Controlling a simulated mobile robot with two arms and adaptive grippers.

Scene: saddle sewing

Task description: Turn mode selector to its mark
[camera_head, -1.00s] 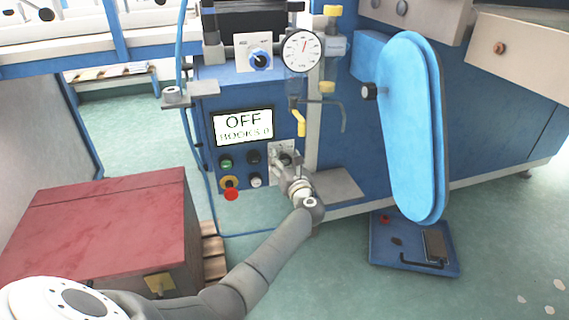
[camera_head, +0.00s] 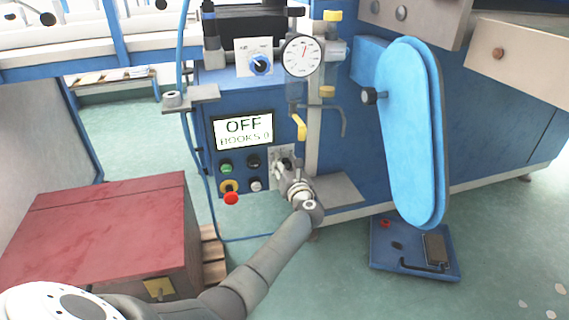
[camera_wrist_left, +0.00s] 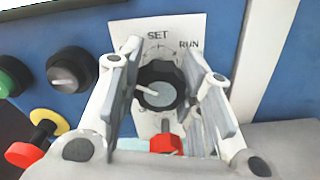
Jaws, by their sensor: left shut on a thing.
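The mode selector is a black fluted knob (camera_wrist_left: 163,88) with a grey cap, on a white plate (camera_wrist_left: 130,32) marked SET at the top and RUN at the upper right. Its white pointer line points left and slightly up. A small red piece (camera_wrist_left: 166,143) sits just below the knob. My left gripper (camera_wrist_left: 166,80) is shut on the knob, one finger on each side. In the head view my left gripper (camera_head: 287,168) covers most of the selector. My right gripper is out of view.
The display (camera_head: 243,130) reads OFF. Left of the selector are a green button (camera_head: 226,168), black knobs and a red emergency button (camera_head: 231,198). A yellow lever (camera_head: 300,127) hangs above my gripper. A red box (camera_head: 95,225) stands at the left.

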